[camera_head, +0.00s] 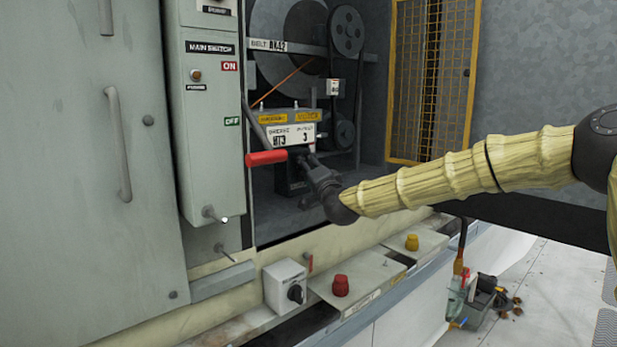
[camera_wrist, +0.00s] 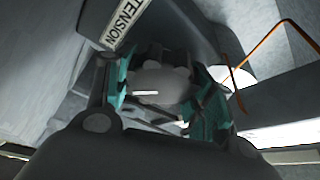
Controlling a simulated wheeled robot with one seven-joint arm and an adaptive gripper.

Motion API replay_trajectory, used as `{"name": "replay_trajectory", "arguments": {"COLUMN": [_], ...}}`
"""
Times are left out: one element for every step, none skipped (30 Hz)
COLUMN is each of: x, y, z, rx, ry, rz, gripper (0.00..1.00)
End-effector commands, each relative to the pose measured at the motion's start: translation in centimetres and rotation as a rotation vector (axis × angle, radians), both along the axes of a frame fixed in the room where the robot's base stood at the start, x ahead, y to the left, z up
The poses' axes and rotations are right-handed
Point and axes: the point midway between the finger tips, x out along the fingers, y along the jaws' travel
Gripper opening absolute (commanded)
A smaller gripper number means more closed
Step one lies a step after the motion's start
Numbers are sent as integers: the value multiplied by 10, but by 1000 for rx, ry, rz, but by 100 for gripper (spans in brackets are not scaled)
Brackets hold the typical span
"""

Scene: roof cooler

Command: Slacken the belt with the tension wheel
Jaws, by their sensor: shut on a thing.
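In the wrist view the tension wheel (camera_wrist: 158,86) is a grey lobed knob with a white mark line. My gripper (camera_wrist: 165,92) has its teal-padded fingers on both sides of it and is shut on it. A label reading TENSION (camera_wrist: 125,22) sits just above. In the head view my gripper (camera_head: 315,168) reaches into the open bay below the number plate (camera_head: 292,134), and the wheel is hidden there. The belt drive shows behind, with an upper pulley (camera_head: 346,32) and a lower pulley (camera_head: 345,134). How tight the belt is cannot be told.
A red-handled lever (camera_head: 267,158) sticks out left of my gripper. The main switch box (camera_head: 212,120) stands at the left. A ledge in front carries a grey rotary switch (camera_head: 286,285), a red knob (camera_head: 340,285) and a yellow knob (camera_head: 412,242). A yellow mesh guard (camera_head: 432,80) stands behind.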

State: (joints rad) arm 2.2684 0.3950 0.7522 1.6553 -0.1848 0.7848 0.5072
Motion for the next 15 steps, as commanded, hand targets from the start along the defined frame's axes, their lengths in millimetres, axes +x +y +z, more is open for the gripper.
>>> {"name": "replay_trajectory", "arguments": {"x": [0,0,0,0,0,0,0,0,0,0,0,0,0,0,0], "y": [1,1,1,0,0,0,0,0,0,0,0,0,0,0,0], "z": [-3,-3,-3,-4,-3,-3,-3,-3,-3,-2,-2,-2,-2,-2,-2], "rx": [-28,-44,-64,-76,-90,-107,-118,-128,-139,-147,-154,-162,-168,-174,-179], "ry": [-22,-34,-51,-61,-71,-85,-94,-103,-113,-119,-125,-132,-137,-142,-145], "rz": [2,0,0,0,1,1,1,1,1,1,0,0,0,0,0], "gripper": [30,30,30,30,30,30,30,30,30,30,30,30,30,30,30]}}
